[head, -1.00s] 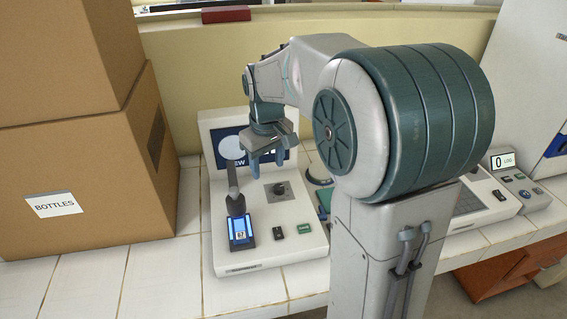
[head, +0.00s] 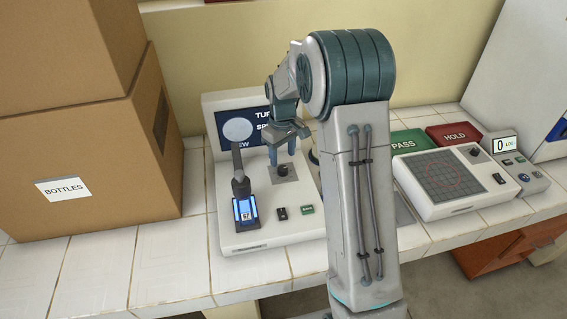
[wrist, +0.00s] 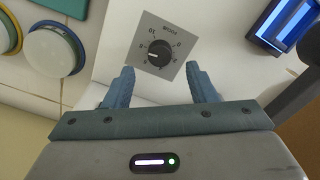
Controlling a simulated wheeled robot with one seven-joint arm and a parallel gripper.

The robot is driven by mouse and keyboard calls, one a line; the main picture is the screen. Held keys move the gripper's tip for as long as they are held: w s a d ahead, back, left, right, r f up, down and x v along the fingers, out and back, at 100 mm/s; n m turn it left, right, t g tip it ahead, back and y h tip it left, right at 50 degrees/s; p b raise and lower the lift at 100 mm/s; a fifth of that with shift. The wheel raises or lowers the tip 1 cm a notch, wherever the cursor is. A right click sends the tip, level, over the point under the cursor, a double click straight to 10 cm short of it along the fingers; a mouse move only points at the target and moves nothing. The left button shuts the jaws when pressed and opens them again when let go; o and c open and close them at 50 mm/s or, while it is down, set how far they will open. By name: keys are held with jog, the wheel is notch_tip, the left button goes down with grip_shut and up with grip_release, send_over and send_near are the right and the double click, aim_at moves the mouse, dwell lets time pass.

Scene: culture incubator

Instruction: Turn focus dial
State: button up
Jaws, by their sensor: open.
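The dial (head: 283,170) is a black round knob on a square grey plate on the white microscope-like device (head: 305,222). My gripper (head: 284,158) is open and points down just above the dial. In the wrist view my gripper (wrist: 160,80) has its two blue fingers apart, near the plate's lower corners, with the knob lying beyond the gap between them. The fingers hold nothing.
A lit blue slide holder (head: 246,208) and a dark upright post stand left of the dial. A screen (head: 222,112) rises behind. Large boxes (head: 90,170) stand at left. Green PASS (head: 408,142) and red HOLD (head: 454,135) pads and a grid device (head: 447,180) lie right.

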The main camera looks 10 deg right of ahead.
aim_at(283, 168)
notch_tip(283, 168, down, 5)
jog(key=shift+p, duration=0.3)
jog(key=c, duration=1)
